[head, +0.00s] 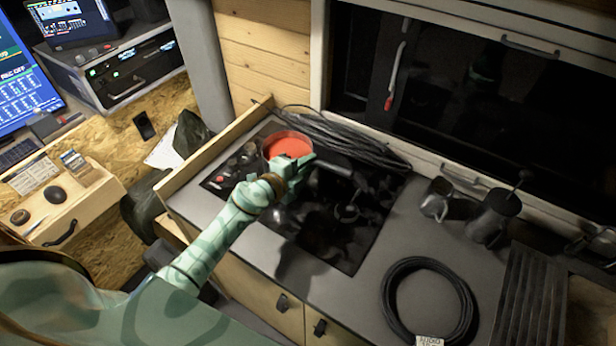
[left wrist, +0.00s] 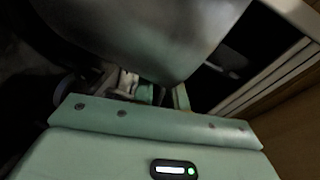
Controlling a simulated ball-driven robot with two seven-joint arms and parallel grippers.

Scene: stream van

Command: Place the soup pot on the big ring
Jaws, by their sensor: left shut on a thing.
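The hob is dark, and the big ring cannot be made out clearly. My right gripper is not in view.
A dark cable bundle (head: 350,142) lies along the back of the hob. A metal mug (head: 437,199) and a dark pot with a spout (head: 492,218) stand to the right. A coiled cable (head: 391,290) lies on the counter near a ribbed rack (head: 531,295).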

